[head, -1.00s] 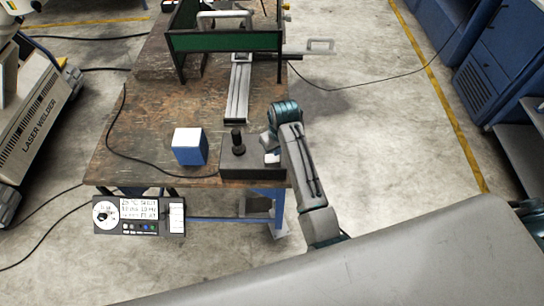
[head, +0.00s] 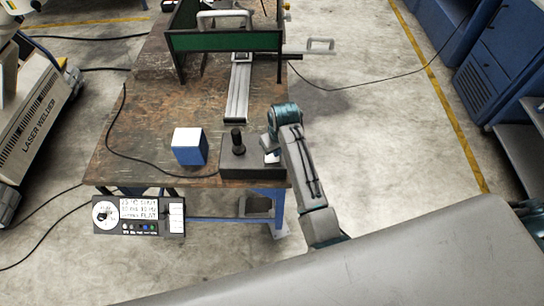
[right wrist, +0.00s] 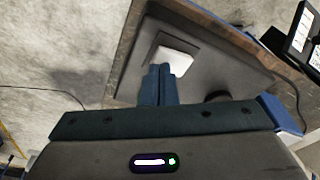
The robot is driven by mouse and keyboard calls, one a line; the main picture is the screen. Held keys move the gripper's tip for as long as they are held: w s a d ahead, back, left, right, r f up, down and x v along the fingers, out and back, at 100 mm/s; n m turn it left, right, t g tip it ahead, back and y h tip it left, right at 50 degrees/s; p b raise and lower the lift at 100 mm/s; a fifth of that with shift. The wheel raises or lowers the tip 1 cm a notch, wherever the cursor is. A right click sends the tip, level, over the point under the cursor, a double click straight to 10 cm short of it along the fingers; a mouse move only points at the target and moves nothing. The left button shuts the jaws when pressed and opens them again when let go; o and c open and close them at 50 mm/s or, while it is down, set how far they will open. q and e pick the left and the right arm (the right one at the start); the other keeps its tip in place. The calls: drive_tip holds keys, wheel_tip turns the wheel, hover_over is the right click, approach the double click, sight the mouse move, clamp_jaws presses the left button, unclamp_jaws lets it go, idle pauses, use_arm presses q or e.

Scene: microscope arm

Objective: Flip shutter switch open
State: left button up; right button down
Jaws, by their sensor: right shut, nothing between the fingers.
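A dark control box (head: 238,170) with a black upright joystick (head: 237,142) sits at the table's near right corner. A white switch (head: 272,157) on its right part is partly hidden by my right gripper (head: 268,146). In the right wrist view, the white switch (right wrist: 176,57) sits in a dark recess on the box (right wrist: 218,60). My right gripper (right wrist: 165,70) is shut and empty, its blue fingertips at the switch's near edge. I cannot tell whether they touch it. My left gripper is out of view.
A blue box with a white top (head: 189,147) stands left of the control box, with a black cable nearby. A display panel (head: 139,215) hangs at the table's front. A metal rail (head: 237,90) and green frame (head: 223,41) stand farther back. Bare table (head: 125,145) lies at left.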

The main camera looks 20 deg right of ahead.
drive_tip(key=shift+f, duration=0.6)
drive_tip(key=shift+r+p, duration=0.55)
drive_tip(key=shift+r, duration=3)
